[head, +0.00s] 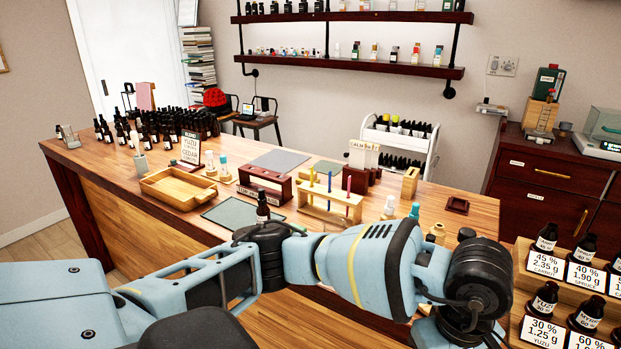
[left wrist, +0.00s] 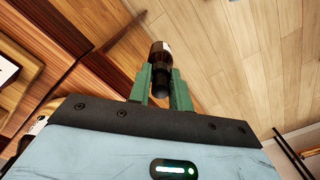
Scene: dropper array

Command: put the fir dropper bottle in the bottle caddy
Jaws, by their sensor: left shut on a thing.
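In the left wrist view my left gripper (left wrist: 158,82) has its green fingers shut on a dark dropper bottle (left wrist: 160,52) with a black cap. Its label cannot be read from here. Wooden floor shows beyond it. In the head view my left arm stretches across the front to the lower right, and its gripper and held bottle are hidden. A reddish-brown box with a front label (head: 265,182), possibly the bottle caddy, stands mid-table. My right gripper is not in view.
A stepped wooden stand (head: 522,262) with several labelled dropper bottles is at the right. The wooden table (head: 463,197) also holds a wooden tray (head: 178,188), a rack with coloured tubes (head: 330,205), a dropper bottle (head: 262,208) behind my arm, and many dark bottles at the back left.

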